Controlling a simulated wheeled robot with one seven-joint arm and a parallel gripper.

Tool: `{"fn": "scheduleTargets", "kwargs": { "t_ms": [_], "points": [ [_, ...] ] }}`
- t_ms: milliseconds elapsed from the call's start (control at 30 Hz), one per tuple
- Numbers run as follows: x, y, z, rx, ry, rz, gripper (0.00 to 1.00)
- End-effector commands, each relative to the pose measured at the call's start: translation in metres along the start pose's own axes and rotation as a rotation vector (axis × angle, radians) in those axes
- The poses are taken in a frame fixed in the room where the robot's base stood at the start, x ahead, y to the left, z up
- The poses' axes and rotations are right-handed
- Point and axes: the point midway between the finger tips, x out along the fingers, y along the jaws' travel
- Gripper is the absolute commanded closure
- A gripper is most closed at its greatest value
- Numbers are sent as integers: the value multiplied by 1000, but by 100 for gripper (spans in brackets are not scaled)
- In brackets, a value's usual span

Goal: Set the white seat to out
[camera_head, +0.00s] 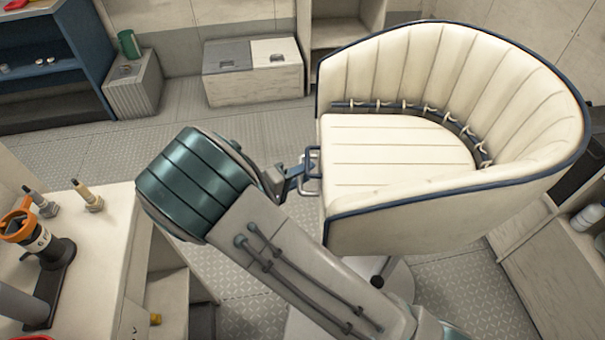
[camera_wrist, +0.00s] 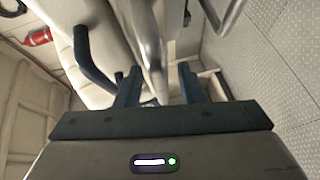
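The white seat (camera_head: 398,145) is a round-backed padded chair with dark blue piping, right of centre in the head view. A metal loop handle (camera_head: 314,161) sticks out of its left front edge. My gripper (camera_head: 303,168) is at this handle, with its dark blue fingers level with the loop. In the wrist view my gripper (camera_wrist: 158,84) has its fingers apart, and a metal bar of the handle (camera_wrist: 150,45) runs between them. I see gaps beside the bar; any contact is unclear. My arm hides part of the seat's base.
A white counter (camera_head: 95,235) with an orange-topped tool (camera_head: 28,232) stands at the left. A blue shelf (camera_head: 50,65), a bin with a green mug (camera_head: 129,44) and a storage box (camera_head: 253,85) line the back. Grey floor (camera_head: 250,135) is free between.

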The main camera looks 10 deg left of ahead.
Motion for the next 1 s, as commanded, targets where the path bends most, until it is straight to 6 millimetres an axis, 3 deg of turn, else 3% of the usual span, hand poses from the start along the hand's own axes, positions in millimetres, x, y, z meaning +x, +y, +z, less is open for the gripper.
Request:
{"fn": "scheduleTargets", "kwargs": {
  "t_ms": [367,800,1000],
  "points": [
    [-8,-1,-1,2,4,-2,66],
    [-100,-2,-1,2,5,-3,66],
    [-129,-1,-1,1,3,-1,66]
  ]
}}
